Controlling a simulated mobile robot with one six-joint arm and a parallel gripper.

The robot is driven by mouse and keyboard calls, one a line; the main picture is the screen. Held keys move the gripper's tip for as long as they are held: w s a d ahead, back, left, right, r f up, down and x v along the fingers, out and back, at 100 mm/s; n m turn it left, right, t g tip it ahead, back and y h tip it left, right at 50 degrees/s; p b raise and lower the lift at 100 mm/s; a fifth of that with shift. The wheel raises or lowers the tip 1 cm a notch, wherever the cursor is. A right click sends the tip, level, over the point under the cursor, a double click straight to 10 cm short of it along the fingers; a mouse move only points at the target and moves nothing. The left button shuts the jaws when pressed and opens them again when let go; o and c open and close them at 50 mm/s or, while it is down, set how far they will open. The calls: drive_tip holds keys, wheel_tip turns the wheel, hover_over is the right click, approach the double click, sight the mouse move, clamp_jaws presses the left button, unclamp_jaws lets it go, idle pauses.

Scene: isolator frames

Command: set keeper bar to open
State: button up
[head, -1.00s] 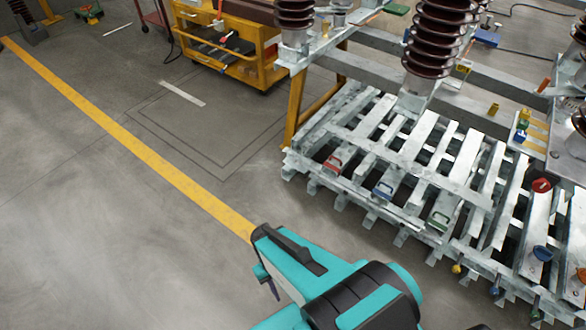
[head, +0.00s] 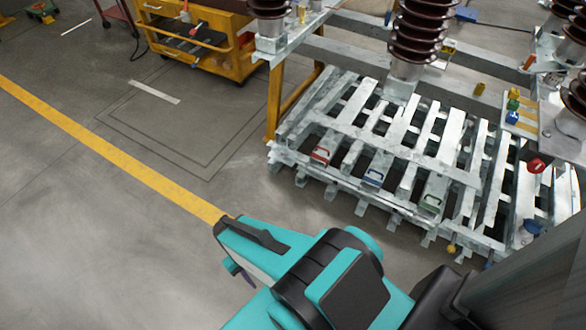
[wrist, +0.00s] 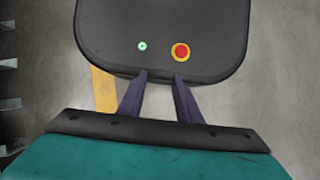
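I cannot tell which part is the keeper bar. In the head view, the slatted grey isolator frame (head: 400,140) carries a red handle (head: 320,155), a blue handle (head: 374,178) and a green handle (head: 431,203) along its near side. A red round knob (head: 537,165) and a blue knob (head: 532,227) sit farther right. In the wrist view, the two dark purple fingers of my gripper (wrist: 161,85) are apart with nothing between them. My gripper is over the floor, away from the frame.
A yellow cart (head: 200,45) with tools stands at the back. Brown ribbed insulators (head: 418,30) rise above the frame. A yellow floor line (head: 110,145) crosses open concrete on the left. A dark panel with green and red buttons (wrist: 181,52), possibly mine, faces the wrist camera.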

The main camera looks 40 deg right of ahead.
drive_tip(key=shift+o, duration=0.7)
drive_tip(key=w+f+m+t+y+b, duration=0.4)
drive_tip(key=w+f+m+y+b, duration=0.3)
drive_tip(key=w+f+m+b, duration=0.55)
drive_tip(key=w+d+f+m+t+y+b, duration=0.1)
drive_tip(key=w+d+f+m+t+b, duration=0.25)
drive_tip(key=w+d+m, duration=0.4)
drive_tip(key=w+d+f+m+t+y+b, duration=0.15)
drive_tip(key=w+d+m+t+b, duration=0.3)
drive_tip(key=m, duration=0.55)
drive_tip(key=w+d+f+m+t+h+b, duration=0.2)
drive_tip(key=d+m+t+b, duration=0.2)
drive_tip(key=d+m, duration=0.5)
drive_tip(key=w+d+f+m+t+h+b, duration=0.25)
drive_tip(key=d+m+t, duration=0.2)
drive_tip(key=d, duration=0.85)
drive_tip(key=s+d+m+t+h+b, duration=0.1)
drive_tip(key=s+d+m+h+b, duration=0.1)
drive_tip(key=d+m, duration=0.4)
drive_tip(key=s+d+m+t+h+b, duration=0.1)
drive_tip(key=s+d+m+h+b, duration=0.2)
drive_tip(key=d, duration=1)
drive_tip(key=s+m+h, duration=0.2)
drive_tip(key=m, duration=0.1)
drive_tip(key=shift+d+t+h+b, duration=0.25)
drive_tip(key=shift+t+h+b, duration=0.05)
drive_tip(key=shift+t+b, duration=0.05)
